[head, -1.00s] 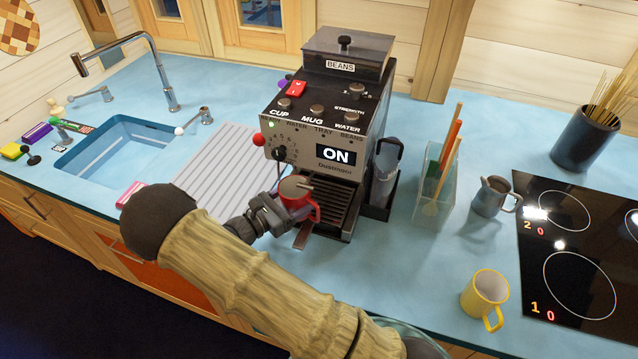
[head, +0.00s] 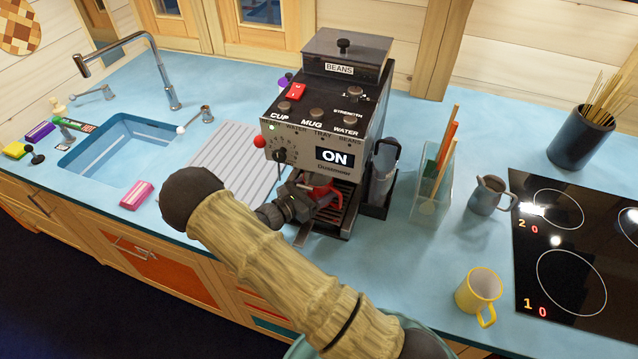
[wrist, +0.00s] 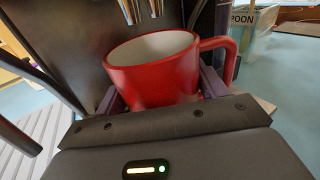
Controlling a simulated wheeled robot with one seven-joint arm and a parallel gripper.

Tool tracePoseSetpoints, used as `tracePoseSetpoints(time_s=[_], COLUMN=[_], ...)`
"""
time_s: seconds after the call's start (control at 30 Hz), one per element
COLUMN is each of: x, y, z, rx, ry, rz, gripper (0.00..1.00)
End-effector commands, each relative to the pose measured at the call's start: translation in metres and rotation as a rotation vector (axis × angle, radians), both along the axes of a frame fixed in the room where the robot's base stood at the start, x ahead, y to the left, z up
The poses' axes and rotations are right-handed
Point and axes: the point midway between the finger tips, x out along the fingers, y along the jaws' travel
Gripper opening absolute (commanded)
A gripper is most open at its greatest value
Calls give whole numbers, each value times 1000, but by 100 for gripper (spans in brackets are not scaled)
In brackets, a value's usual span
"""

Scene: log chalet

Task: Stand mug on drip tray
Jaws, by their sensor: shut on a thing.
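The red mug (head: 322,188) is upright under the spouts of the coffee machine (head: 318,120), over the slatted drip tray (head: 338,220). In the wrist view the mug (wrist: 155,75) has its pale inside facing up and its handle to the right. My gripper (head: 308,202) comes in from the left and front and is shut on the mug, with fingers on both sides in the wrist view (wrist: 160,98). The mug's base is hidden, so I cannot tell whether it touches the tray.
A clear holder with sticks (head: 434,185), a grey jug (head: 489,195) and a yellow mug (head: 479,290) stand right of the machine, before the black hob (head: 570,250). A ribbed draining area (head: 235,160) and the sink (head: 120,148) lie left.

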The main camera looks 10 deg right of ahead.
Motion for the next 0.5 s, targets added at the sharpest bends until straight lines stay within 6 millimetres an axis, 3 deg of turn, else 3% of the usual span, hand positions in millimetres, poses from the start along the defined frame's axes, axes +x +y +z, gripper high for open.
tracePoseSetpoints(time_s=[0.4,0.43,0.5], x=[0,0,0], y=[0,0,0], z=[-5,-5,-5], rx=[-1,0,0], ry=[-3,-2,-2], rz=[-1,-1,-1], gripper=[40,73,87])
